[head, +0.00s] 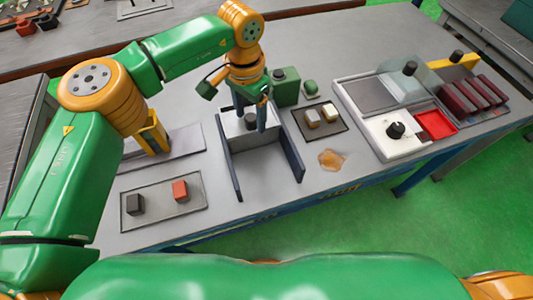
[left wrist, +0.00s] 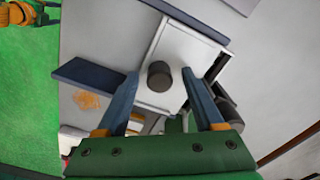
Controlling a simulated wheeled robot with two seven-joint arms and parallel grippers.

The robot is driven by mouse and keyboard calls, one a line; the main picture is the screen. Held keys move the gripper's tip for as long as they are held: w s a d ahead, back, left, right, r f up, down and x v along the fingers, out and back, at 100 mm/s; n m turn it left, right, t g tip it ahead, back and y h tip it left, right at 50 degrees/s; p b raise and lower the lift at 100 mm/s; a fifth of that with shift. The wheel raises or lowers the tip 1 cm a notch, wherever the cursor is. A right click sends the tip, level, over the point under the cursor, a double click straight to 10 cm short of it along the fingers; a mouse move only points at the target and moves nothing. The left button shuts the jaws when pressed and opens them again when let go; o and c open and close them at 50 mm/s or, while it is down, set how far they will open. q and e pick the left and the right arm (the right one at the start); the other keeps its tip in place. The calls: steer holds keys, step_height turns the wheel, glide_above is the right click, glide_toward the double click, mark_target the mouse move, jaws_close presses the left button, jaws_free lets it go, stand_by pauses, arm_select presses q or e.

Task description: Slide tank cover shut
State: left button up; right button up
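The tank cover is a pale plate (head: 236,127) with a dark round knob (head: 251,120), at the far part of a frame with dark blue side rails (head: 291,152). A grey surface shows between the rails in front of it. My left gripper (head: 253,117) is over the knob, fingers pointing down. In the left wrist view, the cover (left wrist: 187,50) and knob (left wrist: 159,76) lie beyond and between the spread fingertips of my left gripper (left wrist: 160,82). The fingers look apart from the knob. My right gripper is not in view.
A green box (head: 286,88) stands close behind the frame on the right. A dark mat (head: 322,130) with small blocks and a brown stain (head: 331,160) lie to the right. A white tray (head: 398,147) stands farther right. A plate with two blocks (head: 160,203) lies front left.

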mark_target(249, 113)
arm_select(q)
steer(key=shift+s+a+f, duration=0.15)
steer(key=shift+f, duration=0.25)
steer(key=shift+w+r+p, duration=0.2)
steer(key=shift+r+p, duration=0.3)
steer(key=shift+p, duration=0.05)
steer(key=shift+w+r+p, duration=0.4)
steer(key=shift+r+p, duration=0.25)
steer(key=shift+w+r+p, duration=0.4)
steer(key=shift+r+p, duration=0.2)
steer(key=shift+s+r+p, duration=0.25)
steer(key=shift+r+p, duration=0.55)
steer(key=shift+r, duration=0.35)
steer(key=shift+s+r, duration=0.15)
steer(key=shift+r, duration=0.05)
steer(key=shift+f, duration=0.1)
steer(key=shift+w+f, duration=0.15)
steer(key=shift+w, duration=0.05)
